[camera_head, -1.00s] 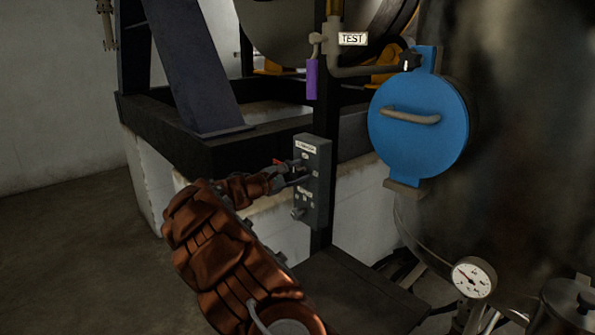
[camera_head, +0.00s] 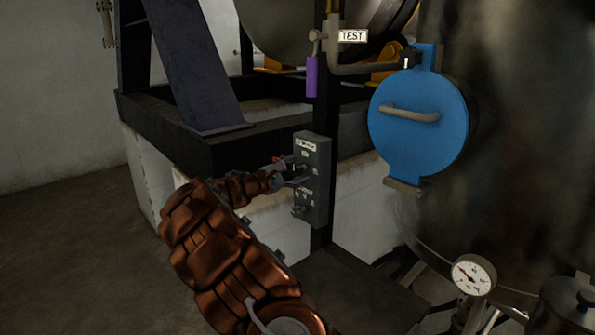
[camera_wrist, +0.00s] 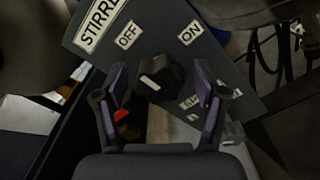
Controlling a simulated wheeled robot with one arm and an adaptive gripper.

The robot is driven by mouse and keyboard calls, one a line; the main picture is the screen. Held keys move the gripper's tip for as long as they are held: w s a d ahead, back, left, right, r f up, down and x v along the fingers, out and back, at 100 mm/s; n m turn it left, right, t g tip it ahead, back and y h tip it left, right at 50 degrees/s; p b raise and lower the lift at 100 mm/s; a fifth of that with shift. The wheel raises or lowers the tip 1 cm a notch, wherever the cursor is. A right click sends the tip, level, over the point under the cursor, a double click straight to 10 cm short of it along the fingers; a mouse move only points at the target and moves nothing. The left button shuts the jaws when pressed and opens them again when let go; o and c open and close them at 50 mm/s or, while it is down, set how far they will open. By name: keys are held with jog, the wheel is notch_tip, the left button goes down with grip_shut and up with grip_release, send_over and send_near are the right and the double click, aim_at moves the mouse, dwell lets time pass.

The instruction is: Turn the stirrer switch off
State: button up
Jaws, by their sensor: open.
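The grey stirrer switch panel (camera_head: 318,190) is mounted on a dark post in the head view, with a white label at its top. In the wrist view the panel (camera_wrist: 225,62) shows a black knob (camera_wrist: 160,78) with a small white mark, below the OFF label (camera_wrist: 128,35) and the ON label (camera_wrist: 190,33). My gripper (camera_wrist: 160,85) is open, with one finger on each side of the knob. I cannot tell whether either finger touches it. In the head view my gripper (camera_head: 300,174) is at the panel's left face and hides part of it.
A lower knob (camera_head: 298,212) sits on the same panel. A blue round hatch (camera_head: 417,125) with a handle is to the right, on a large dark vessel. A purple-handled valve (camera_head: 311,77) and a TEST tag (camera_head: 353,36) are above. A pressure gauge (camera_head: 473,275) is at lower right.

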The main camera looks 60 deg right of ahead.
jog(key=v, duration=1.1)
jog(key=shift+a, duration=0.2)
jog(key=s+a+f+m+y, duration=0.1)
jog(key=s+a+m+y, duration=0.55)
jog(key=s+a, duration=0.75)
jog(key=s+a+f+t+y, duration=0.1)
jog(key=s+a+f+y, duration=0.2)
jog(key=a, duration=0.7)
jog(key=s+a+f+t+y, duration=0.1)
jog(key=s+a+f+y, duration=0.3)
jog(key=s+a, duration=0.3)
jog(key=s+a+f+t+y, duration=0.1)
jog(key=s+a+f+y, duration=0.3)
jog(key=a, duration=1.1)
jog(key=shift+s+f, duration=0.35)
jog(key=shift+s, duration=0.25)
